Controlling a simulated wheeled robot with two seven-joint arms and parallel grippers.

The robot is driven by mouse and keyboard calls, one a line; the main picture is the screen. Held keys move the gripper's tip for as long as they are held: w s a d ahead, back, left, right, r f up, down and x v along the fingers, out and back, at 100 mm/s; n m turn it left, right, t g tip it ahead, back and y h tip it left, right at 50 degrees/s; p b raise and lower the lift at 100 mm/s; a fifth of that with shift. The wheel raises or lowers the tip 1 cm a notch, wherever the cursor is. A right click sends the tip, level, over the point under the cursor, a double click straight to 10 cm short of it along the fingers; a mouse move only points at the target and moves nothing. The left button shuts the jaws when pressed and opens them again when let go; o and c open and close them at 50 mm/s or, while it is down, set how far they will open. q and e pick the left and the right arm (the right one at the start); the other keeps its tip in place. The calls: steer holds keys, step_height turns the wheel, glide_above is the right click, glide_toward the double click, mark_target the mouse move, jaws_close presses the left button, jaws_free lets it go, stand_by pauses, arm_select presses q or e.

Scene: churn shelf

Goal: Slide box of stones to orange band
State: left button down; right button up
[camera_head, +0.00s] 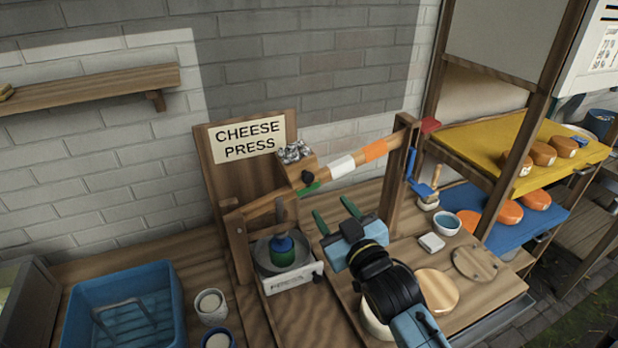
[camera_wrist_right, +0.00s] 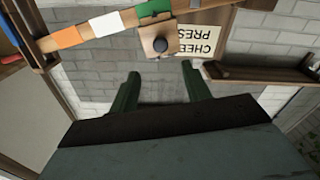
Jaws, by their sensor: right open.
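The box of stones (camera_head: 298,166) is a small wooden box of grey stones with a dark knob. It sits on the sloping wooden lever by the green band (camera_head: 310,188). The white band (camera_head: 342,165) and the orange band (camera_head: 374,149) lie further right and higher on the lever. My right gripper (camera_head: 334,208) is open and empty, below and slightly right of the box, apart from it. In the right wrist view the box (camera_wrist_right: 158,42) is just beyond the open fingers (camera_wrist_right: 160,72), with the orange band (camera_wrist_right: 67,38) to the left. My left gripper is not in view.
The press board with its sign (camera_head: 247,138) stands behind the lever. Upright posts (camera_head: 399,185) flank the lever's right end. A pot with a blue-green piece (camera_head: 283,251) sits below the lever. Cheese shelves (camera_head: 500,150) stand right; a blue tub (camera_head: 125,310) stands left.

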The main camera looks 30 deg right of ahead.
glide_toward(309, 180)
steer(key=w, duration=0.6)
steer(key=w+p, duration=0.1)
steer(key=w, duration=0.1)
steer(key=shift+d+r, duration=0.1)
steer(key=shift+d, duration=0.2)
steer(key=shift+w, duration=0.5)
steer(key=shift+c, duration=0.9)
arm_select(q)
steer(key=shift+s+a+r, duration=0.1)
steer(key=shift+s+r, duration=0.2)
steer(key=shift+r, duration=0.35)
arm_select(e)
jaws_close()
